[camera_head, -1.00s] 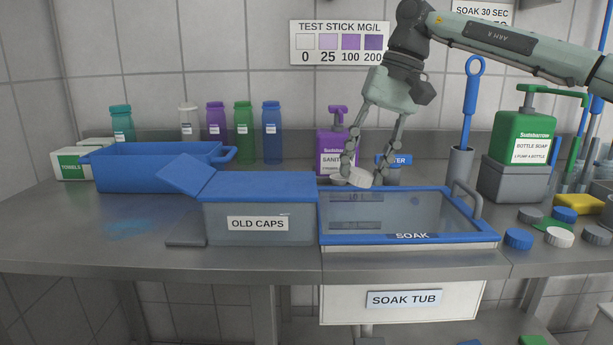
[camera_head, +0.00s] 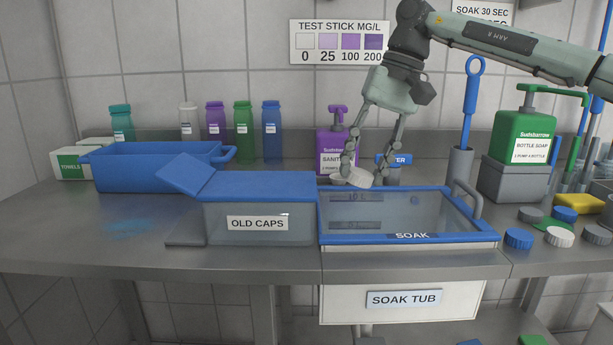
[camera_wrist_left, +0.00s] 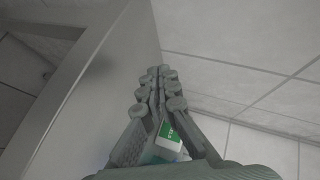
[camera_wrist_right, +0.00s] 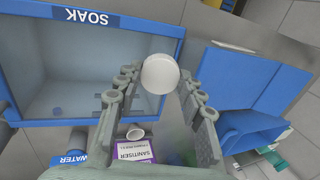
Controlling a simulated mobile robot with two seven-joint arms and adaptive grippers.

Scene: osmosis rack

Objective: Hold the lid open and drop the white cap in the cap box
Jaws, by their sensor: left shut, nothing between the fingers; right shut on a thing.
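The white cap (camera_head: 359,178) is held in my right gripper (camera_head: 358,177), above the back left part of the soak tub. In the right wrist view the cap (camera_wrist_right: 160,74) sits between the fingertips of my right gripper (camera_wrist_right: 157,82). The cap box (camera_head: 225,232), labelled OLD CAPS, stands left of the tub. Its blue lid (camera_head: 258,186) lies flat over the top, with a blue flap (camera_head: 186,174) tilted up at the left. My left gripper (camera_wrist_left: 160,75) is shut and empty in the left wrist view, away from the box. It does not show in the head view.
The soak tub (camera_head: 478,239) with its blue rim adjoins the cap box on the right. A blue bin (camera_head: 150,172) stands behind left. The purple sanitiser bottle (camera_head: 334,142) is behind the right gripper. Several loose caps (camera_head: 517,238) lie at right. The counter's front left is clear.

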